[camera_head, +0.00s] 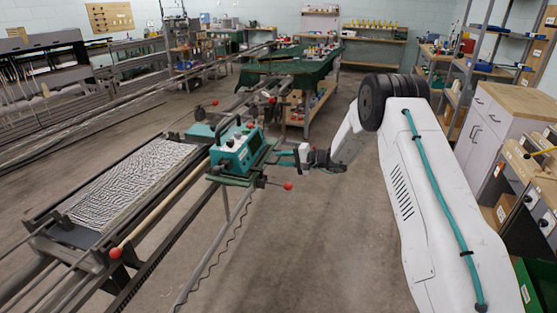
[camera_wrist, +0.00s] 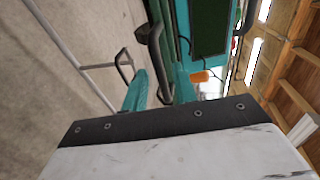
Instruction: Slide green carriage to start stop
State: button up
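The green carriage (camera_head: 238,150) is a teal machine head with a small panel, sitting across the long rail bed (camera_head: 165,215) in the head view. Its green side fills the top of the wrist view (camera_wrist: 208,25). My gripper (camera_head: 284,158) is just right of the carriage, at about its height. In the wrist view, its two teal fingers with dark tips (camera_wrist: 142,56) stand apart, pointing toward the carriage's side. I cannot tell whether they touch it, and nothing is clearly held between them. I cannot tell which part is the start stop.
Red-knobbed levers stick out near the carriage (camera_head: 288,186) and at the near end of the bed (camera_head: 116,253). A grey patterned sheet (camera_head: 135,180) lies left of the rail. A green-covered table (camera_head: 290,68) stands behind. Floor is clear in front of my arm.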

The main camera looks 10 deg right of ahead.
jog(key=shift+x, duration=1.15)
jog(key=shift+c, duration=0.3)
grip_shut()
